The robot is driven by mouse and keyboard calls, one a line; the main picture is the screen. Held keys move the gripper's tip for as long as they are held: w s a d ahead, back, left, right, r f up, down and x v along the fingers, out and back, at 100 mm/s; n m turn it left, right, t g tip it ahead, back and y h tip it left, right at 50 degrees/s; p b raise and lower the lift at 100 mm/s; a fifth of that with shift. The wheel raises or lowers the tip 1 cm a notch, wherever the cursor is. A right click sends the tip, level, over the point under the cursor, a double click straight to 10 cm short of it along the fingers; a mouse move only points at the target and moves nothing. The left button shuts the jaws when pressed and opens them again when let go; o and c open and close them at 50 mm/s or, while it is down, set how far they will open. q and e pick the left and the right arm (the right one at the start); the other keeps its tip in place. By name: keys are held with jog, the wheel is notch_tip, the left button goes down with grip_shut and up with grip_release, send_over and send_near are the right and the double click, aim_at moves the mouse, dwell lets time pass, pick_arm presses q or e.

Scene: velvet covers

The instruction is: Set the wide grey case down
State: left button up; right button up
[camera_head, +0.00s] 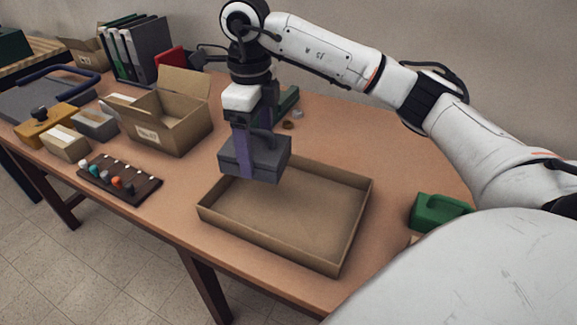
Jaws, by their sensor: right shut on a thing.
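The wide grey case (266,157) is a low, dark grey box in the middle of the view. My right gripper (254,138) points down from above and is shut on the case near its top. The case is held level, over the far left part of a shallow cardboard tray (300,251). From this angle I cannot tell how high it hangs or whether it touches the tray's rim. The tray's visible floor is bare; the case hides its far left corner. My left gripper is not in view.
Left of the case stand an open cardboard box (180,128) and a dark rack with small coloured pegs (120,180). Small boxes and a yellow case (50,124) fill the left end. Binders (150,50) stand behind. A green container (437,210) lies right of the tray.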

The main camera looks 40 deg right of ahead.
jog(key=shift+w+d+m, duration=0.2)
jog(key=shift+m, duration=0.5)
jog(key=shift+d+f+m, duration=0.1)
jog(key=shift+f+m, duration=0.15)
jog(key=shift+m, duration=0.05)
send_over(263, 195)
notch_tip(263, 195, down, 10)
jog(key=shift+r, duration=0.2)
jog(key=shift+f, duration=0.2)
jog(key=o, duration=1.2)
jog(key=shift+c, duration=0.2)
jog(key=shift+r, duration=0.1)
notch_tip(263, 195, up, 12)
jog(key=shift+r, duration=0.15)
